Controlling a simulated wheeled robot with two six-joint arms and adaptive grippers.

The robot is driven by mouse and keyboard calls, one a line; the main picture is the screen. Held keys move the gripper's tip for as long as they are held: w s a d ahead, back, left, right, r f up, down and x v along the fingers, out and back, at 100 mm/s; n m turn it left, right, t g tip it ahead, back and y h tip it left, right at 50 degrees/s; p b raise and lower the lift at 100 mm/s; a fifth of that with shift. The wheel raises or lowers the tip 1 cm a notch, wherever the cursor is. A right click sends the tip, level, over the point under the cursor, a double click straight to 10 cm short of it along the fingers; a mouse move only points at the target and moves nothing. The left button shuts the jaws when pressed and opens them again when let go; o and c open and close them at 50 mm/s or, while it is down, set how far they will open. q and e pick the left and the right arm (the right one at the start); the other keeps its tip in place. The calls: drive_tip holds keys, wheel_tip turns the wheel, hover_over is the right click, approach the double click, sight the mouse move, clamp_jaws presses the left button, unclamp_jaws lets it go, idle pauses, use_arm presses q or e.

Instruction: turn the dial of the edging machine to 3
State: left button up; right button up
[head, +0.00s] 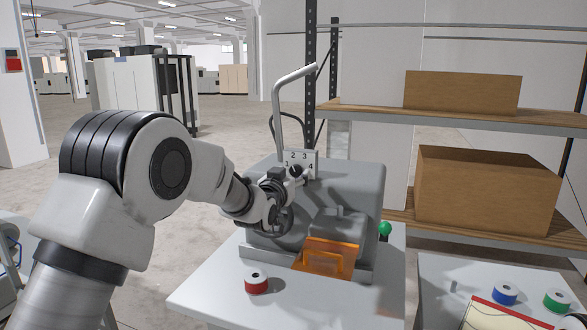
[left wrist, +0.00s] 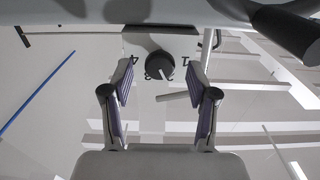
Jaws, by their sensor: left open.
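The grey edging machine (head: 362,190) stands on a pale table. Its white number plate (head: 313,158) carries 1, 2, 3 and 4 around a dark dial (head: 297,170). My left gripper (head: 290,178) is right at the plate and hides part of the dial. In the left wrist view the dial (left wrist: 159,64) appears upside down, between and just beyond the tips of my open left gripper (left wrist: 161,84). The fingers stand apart on both sides and do not visibly touch it. A pale mark on the dial points toward the 2 side, but is hard to read. My right gripper is not seen.
A red spool (head: 256,281) and an orange guard (head: 328,256) are at the machine's front. A green knob (head: 385,229) is at its right. A bent grey tube (head: 277,112) rises behind the plate. Shelves with cardboard boxes (head: 487,190) stand at right.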

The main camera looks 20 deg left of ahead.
use_arm(q)
drive_tip(key=shift+w+f, duration=0.25)
drive_tip(key=shift+w, duration=0.55)
drive_tip(key=shift+s+r, duration=0.25)
drive_tip(key=shift+s, duration=0.15)
drive_tip(key=shift+c, duration=0.7)
drive_tip(key=shift+s, duration=0.1)
clamp_jaws()
